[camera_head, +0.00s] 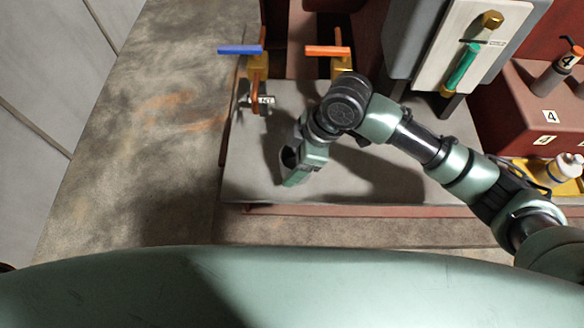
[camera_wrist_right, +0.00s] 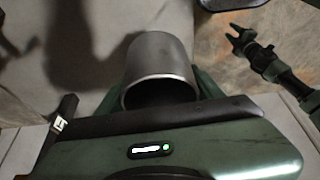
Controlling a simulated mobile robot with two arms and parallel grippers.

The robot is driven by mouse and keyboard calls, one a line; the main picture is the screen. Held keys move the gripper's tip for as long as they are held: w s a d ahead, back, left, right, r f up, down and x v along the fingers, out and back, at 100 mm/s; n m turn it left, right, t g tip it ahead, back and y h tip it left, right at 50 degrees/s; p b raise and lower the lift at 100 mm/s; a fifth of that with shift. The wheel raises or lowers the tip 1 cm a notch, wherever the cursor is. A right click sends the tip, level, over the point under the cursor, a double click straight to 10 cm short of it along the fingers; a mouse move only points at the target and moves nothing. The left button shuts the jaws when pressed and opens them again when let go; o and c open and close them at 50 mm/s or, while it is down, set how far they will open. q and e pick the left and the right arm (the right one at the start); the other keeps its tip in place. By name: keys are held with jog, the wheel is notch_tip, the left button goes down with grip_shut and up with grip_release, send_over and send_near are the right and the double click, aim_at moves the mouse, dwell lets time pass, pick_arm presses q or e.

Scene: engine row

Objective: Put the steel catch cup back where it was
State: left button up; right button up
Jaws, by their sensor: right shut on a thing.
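The steel catch cup (camera_wrist_right: 160,68) is a plain grey metal cylinder in the right wrist view, with its dark mouth facing the camera. My right gripper (camera_head: 292,165) is shut on it, with green fingers on both sides of the cup. In the head view the cup (camera_head: 287,157) shows only as a small dark round opening at the gripper, over the grey bench top (camera_head: 250,180). The cup's base is hidden, so I cannot tell whether it touches the bench. My left gripper (camera_wrist_right: 240,38) shows small in the right wrist view, its fingers apart and empty.
A blue-handled valve (camera_head: 240,50) and an orange-handled valve (camera_head: 328,51) stand behind the bench top. A small tagged fitting (camera_head: 258,99) hangs below the blue one. A green gauge tube (camera_head: 462,68) and a yellow tray (camera_head: 535,172) are to the right.

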notch_tip(320, 180, down, 4)
jog(key=shift+f, duration=0.25)
jog(key=o, duration=1.5)
jog(key=shift+f, duration=0.15)
jog(key=shift+c, duration=0.2)
jog(key=v, duration=1.2)
